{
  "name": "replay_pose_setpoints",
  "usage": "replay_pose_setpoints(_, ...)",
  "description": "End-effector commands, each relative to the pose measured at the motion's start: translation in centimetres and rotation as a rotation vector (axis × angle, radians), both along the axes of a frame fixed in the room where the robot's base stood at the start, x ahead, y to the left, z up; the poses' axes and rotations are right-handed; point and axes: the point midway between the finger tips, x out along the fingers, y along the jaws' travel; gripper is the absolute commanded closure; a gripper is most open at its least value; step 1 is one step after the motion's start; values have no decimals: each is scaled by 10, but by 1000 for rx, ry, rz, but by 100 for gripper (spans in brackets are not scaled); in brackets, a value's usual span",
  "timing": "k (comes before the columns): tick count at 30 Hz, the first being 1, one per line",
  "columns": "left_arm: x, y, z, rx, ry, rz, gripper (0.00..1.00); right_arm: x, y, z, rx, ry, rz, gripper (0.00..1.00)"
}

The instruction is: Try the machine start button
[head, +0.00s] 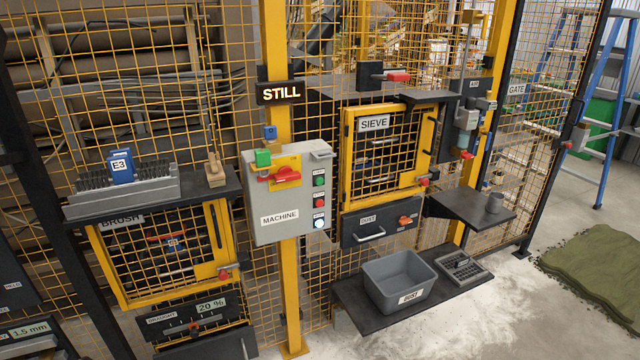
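The grey MACHINE box (262,203) is mounted on a yellow post in the middle of the head view. A column of buttons runs down its right side: a green button (319,181), a red button (319,202) and a white button (318,222) that looks lit. Their small labels are hard to read. A red rotary handle (280,175) sits on a yellow plate on the box, with a green block (262,158) at its upper left. A lit STILL sign (281,93) is above. Neither of my grippers is in view.
Yellow mesh fencing surrounds the machine. The SIEVE door (374,124) is right of the box, the BRUSH door (124,222) left. A grey DUST bin (376,297) sits on a low shelf. A turf piece (600,262) lies on the floor at right. Pale powder covers some floor.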

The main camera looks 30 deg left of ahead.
Motion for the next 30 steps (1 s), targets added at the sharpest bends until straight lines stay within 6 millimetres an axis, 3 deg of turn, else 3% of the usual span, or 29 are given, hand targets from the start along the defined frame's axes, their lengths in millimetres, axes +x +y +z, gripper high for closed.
replay_pose_setpoints(3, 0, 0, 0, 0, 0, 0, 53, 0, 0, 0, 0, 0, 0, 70)
replay_pose_setpoints(16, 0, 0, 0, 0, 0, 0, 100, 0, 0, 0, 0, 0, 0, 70)
replay_pose_setpoints(30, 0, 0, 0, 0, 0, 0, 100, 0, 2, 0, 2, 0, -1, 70)
